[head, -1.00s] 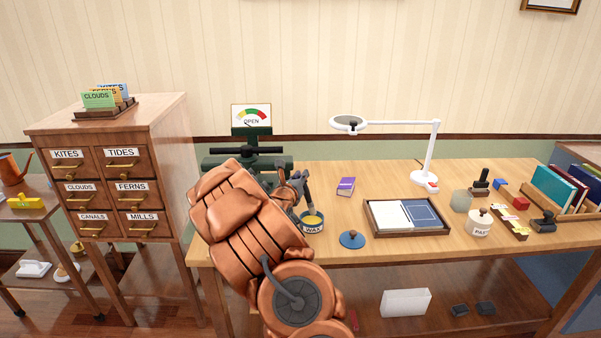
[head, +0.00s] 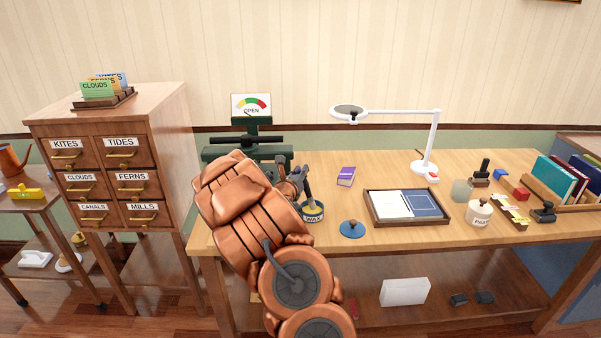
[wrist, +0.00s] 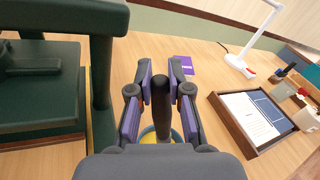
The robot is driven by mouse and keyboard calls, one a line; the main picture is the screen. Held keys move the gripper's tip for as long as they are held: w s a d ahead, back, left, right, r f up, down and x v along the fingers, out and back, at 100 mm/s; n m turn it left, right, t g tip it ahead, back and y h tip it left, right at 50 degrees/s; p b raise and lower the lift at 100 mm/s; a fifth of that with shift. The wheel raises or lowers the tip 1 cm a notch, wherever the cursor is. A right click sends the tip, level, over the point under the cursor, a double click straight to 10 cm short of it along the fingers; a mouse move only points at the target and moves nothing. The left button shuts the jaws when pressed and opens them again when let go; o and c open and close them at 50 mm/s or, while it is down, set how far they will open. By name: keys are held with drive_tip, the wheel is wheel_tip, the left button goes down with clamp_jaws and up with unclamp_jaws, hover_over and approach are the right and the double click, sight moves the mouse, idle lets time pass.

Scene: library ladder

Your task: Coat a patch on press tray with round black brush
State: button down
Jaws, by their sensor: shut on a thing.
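The round black brush (wrist: 159,90) stands nearly upright with its dark handle between my fingers. Its lower end is in the blue wax pot (head: 312,215), which holds yellow wax; the bristles are hidden. My gripper (wrist: 160,72) is shut on the brush handle, with purple pads on both sides. In the head view my gripper (head: 297,180) is just above and left of the pot, partly hidden by my arm. The green press (wrist: 45,75) stands left of my gripper. Its dark flat bed shows in the wrist view; I cannot tell a coated patch there.
A blue round lid (head: 352,229) lies right of the pot. A wooden tray (head: 407,222) holds white and blue sheets. A purple book (head: 346,176), a white lamp (head: 432,140) and a paste jar (head: 478,213) stand on the table. The press frame is close to my gripper's left.

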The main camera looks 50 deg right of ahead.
drive_tip(key=shift+f+b, duration=0.35)
drive_tip(key=shift+f, duration=0.35)
idle(1.1)
drive_tip(key=shift+r, duration=0.1)
drive_tip(key=shift+r+p, duration=0.75)
drive_tip(key=shift+r, duration=2.7)
